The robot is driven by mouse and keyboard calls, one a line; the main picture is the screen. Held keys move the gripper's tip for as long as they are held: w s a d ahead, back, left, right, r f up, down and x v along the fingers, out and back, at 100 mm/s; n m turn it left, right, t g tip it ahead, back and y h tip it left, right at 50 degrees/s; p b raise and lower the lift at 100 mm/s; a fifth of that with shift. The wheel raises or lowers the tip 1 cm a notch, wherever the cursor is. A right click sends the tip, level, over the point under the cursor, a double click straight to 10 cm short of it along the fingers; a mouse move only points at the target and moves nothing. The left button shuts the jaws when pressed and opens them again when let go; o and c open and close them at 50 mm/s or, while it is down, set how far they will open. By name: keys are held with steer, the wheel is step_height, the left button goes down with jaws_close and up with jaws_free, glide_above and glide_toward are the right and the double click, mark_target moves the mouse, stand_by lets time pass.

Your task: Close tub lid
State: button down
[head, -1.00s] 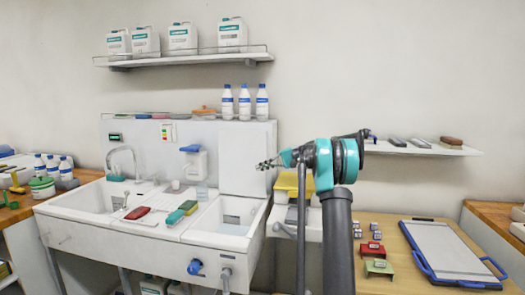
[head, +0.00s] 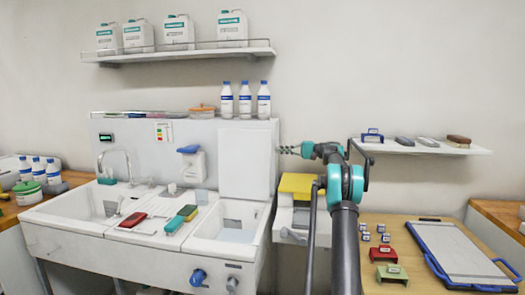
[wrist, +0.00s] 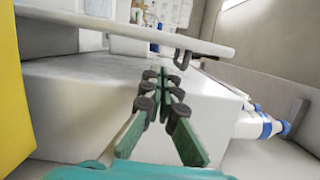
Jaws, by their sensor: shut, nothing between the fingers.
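The tub (head: 226,243) is the right-hand basin of the white sink unit. Its white lid (head: 245,163) stands upright at the back, so the tub is open. In the wrist view the lid seems to be the thin pale panel (wrist: 120,28) seen nearly edge-on, with a small dark bracket on it. My gripper (head: 281,149) is just right of the lid's right edge, at about mid-height. Its green fingers are together and empty in the wrist view (wrist: 164,78), with the panel close beyond them. I cannot tell whether they touch it.
A yellow object (head: 296,184) stands below my gripper. Several bottles (head: 245,101) stand above the lid on the backsplash (head: 140,140). A wall shelf (head: 425,147) with small items is at the right.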

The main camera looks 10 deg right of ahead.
mark_target(260, 150)
steer(key=a, duration=0.6)
steer(key=w+a, duration=0.1)
steer(key=a, duration=0.3)
steer(key=shift+r, duration=0.1)
steer(key=shift+s, duration=0.1)
